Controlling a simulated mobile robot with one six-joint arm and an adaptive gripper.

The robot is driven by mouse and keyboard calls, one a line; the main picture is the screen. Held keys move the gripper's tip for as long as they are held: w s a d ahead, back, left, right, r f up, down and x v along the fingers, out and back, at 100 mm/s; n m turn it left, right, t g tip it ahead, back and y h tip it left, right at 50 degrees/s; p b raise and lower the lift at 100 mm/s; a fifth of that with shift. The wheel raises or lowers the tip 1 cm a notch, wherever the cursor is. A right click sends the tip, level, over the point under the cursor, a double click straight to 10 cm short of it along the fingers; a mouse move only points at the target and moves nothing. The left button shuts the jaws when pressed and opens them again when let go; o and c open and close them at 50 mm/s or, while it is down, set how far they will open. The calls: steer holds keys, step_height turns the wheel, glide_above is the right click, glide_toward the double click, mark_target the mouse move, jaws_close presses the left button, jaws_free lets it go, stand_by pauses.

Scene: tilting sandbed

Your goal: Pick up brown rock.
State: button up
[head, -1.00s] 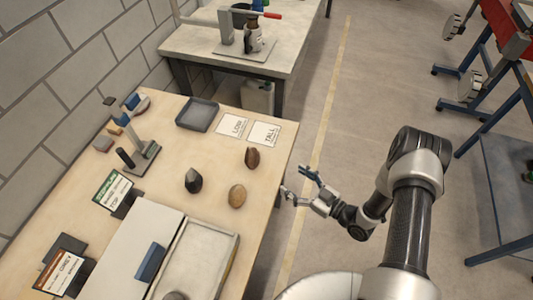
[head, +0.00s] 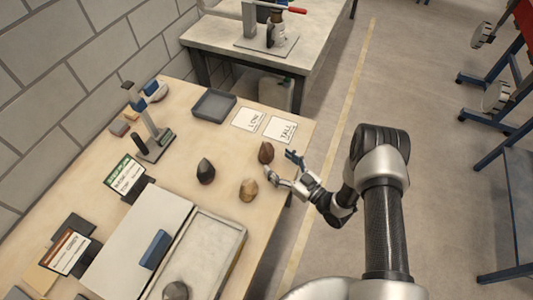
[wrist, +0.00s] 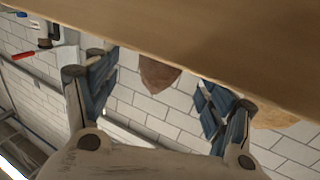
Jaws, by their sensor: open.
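The brown rock (head: 265,152) stands upright on the wooden table near its right edge, close to the paper cards. My gripper (head: 281,164) is open and empty at the table's edge, just right of the brown rock in the head view. In the wrist view, which shows the table upside down at the top, the brown rock (wrist: 158,74) appears between the two open blue-padded fingers (wrist: 157,92), beyond their tips. The fingers do not appear to touch it.
A tan rock (head: 248,189) stands close to the gripper, and shows beside a finger in the wrist view (wrist: 274,117). A dark rock (head: 205,171) is further left. A grey tray (head: 213,105), cards marked LOW (head: 248,119) and TALL (head: 280,130), and a sandbed (head: 205,258) share the table.

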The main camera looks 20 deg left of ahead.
mark_target(271, 156)
steer(key=b+x, duration=0.1)
steer(key=x, duration=0.4)
steer(key=shift+s+r, duration=0.1)
steer(key=shift+c, duration=0.4)
steer(key=c, duration=1.4)
